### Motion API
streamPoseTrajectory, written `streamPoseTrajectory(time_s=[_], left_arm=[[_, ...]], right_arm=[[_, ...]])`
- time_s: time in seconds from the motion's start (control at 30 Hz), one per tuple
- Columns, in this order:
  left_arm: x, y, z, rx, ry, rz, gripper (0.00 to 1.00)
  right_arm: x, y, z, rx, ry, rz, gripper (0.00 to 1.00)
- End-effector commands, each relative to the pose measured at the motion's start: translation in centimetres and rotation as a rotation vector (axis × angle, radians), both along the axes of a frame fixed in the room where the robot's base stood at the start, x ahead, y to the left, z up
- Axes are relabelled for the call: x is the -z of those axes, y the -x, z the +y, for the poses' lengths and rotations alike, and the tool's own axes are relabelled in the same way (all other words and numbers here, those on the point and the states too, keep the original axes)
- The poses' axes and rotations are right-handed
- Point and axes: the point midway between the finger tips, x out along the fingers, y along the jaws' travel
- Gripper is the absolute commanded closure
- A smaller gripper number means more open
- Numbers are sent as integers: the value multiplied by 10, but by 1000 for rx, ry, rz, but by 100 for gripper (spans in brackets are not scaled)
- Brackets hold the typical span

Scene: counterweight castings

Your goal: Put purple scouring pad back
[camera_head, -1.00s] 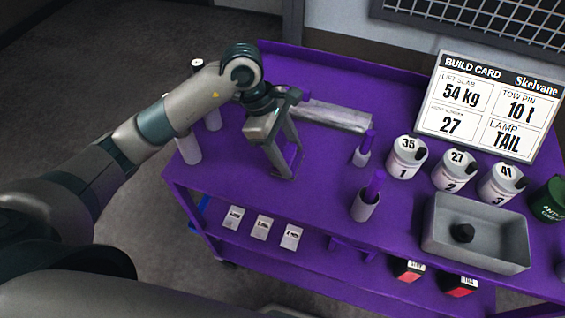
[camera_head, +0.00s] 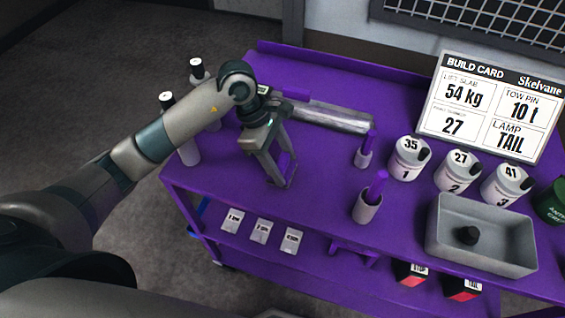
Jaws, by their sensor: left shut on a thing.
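My left gripper (camera_head: 282,181) points down over the left part of the purple cart top (camera_head: 320,175). It is shut on a small purple thing (camera_head: 285,162), apparently the purple scouring pad, which shows partly between the fingers. Purple on purple makes its edges hard to see, and I cannot tell whether it touches the cart top. Behind the gripper lies a long grey bar-like piece (camera_head: 335,117) with a purple block (camera_head: 295,94) at its left end. My right gripper is not in view.
Numbered white pots (camera_head: 409,160), a grey tray (camera_head: 480,255) with a dark lump and a build card (camera_head: 485,105) are farther right. White capped bottles (camera_head: 188,145) stand at the left edge beside my arm.

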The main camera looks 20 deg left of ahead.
Motion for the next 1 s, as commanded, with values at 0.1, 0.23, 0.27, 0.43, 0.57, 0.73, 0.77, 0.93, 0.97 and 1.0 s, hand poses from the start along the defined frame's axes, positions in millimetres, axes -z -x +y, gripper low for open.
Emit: streamPoseTrajectory(time_s=[0.1,0.23,0.27,0.43,0.57,0.73,0.77,0.93,0.97,1.0], left_arm=[[0,0,0,0,0,-1,68],[0,0,0,0,0,-1,68],[0,0,0,0,0,-1,68],[3,0,0,0,0,-1,45],[2,0,0,0,0,-1,29],[2,0,0,0,0,-1,29],[2,0,0,0,0,-1,29],[0,0,0,0,0,-1,29],[-1,0,0,0,0,-1,29],[-3,-1,1,-1,0,-1,29]], right_arm=[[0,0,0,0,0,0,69],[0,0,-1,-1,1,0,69],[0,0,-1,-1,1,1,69],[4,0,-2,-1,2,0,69],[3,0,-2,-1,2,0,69],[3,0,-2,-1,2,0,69],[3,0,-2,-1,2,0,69],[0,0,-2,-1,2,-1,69],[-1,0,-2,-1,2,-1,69],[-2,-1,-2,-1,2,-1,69]])
